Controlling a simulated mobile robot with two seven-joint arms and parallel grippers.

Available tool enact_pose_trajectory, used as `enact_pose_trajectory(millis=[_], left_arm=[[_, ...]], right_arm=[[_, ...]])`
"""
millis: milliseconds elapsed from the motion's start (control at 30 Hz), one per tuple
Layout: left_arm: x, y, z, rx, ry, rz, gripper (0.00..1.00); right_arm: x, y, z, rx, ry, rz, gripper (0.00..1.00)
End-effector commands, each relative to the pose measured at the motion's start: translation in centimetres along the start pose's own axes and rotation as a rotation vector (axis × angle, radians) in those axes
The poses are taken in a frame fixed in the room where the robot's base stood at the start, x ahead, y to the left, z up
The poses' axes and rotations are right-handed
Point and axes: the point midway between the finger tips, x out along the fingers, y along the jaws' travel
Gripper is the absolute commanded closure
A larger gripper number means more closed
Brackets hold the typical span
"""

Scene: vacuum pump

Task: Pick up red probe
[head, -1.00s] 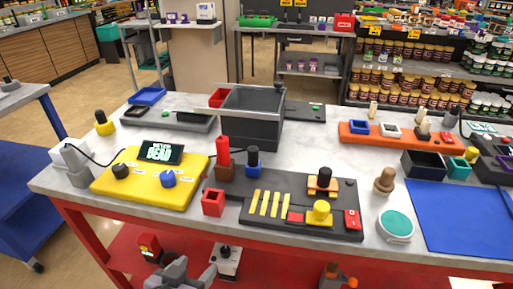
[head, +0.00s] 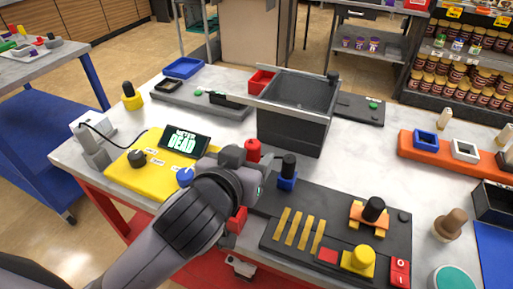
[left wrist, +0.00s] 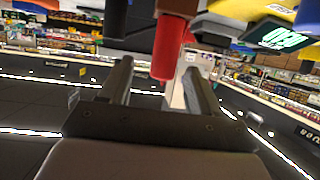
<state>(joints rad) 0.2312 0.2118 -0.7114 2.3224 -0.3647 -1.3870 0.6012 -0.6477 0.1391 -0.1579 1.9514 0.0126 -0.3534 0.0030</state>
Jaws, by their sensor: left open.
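The red probe (head: 253,149) stands upright on the table between the yellow unit and the black panel. In the head view only its top shows; my left gripper hides its lower part and its holder. My left gripper (head: 246,172) is at the probe, on its near side. In the left wrist view, which looks upside down, the red probe (left wrist: 166,52) shows between the two spread fingers of my left gripper (left wrist: 157,68). The fingers are apart, and I see no clear contact with the probe. My right gripper is not in view.
The yellow unit (head: 128,171) with its dark screen is left of the gripper. A black probe in a blue holder (head: 287,183) stands close at right. The black panel (head: 283,249) and dark bin (head: 291,130) are nearby. The white tabletop is clear around (head: 375,165).

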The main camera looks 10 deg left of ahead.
Motion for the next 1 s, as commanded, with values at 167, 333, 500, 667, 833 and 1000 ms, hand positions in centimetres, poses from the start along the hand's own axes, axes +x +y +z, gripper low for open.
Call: enact_pose_trajectory(millis=[167,333,500,667,833,1000], left_arm=[[1.5,-0.2,0.0,0.003,-0.001,-0.003,0.37],[3.6,-0.5,0.0,0.004,-0.001,-0.003,0.37],[5.5,-0.6,0.0,0.001,0.001,-0.001,0.37],[6.3,-0.5,0.1,0.0,-0.001,0.0,0.37],[6.4,-0.5,0.1,0.0,0.0,0.0,0.37],[6.4,-0.5,0.1,0.0,0.0,0.0,0.76]], right_arm=[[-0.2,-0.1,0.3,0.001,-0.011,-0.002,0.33],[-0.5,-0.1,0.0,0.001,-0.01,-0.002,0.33],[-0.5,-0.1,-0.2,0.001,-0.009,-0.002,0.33],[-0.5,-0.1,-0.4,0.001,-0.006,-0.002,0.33],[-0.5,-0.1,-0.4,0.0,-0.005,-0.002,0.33],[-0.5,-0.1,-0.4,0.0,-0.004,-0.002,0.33]])
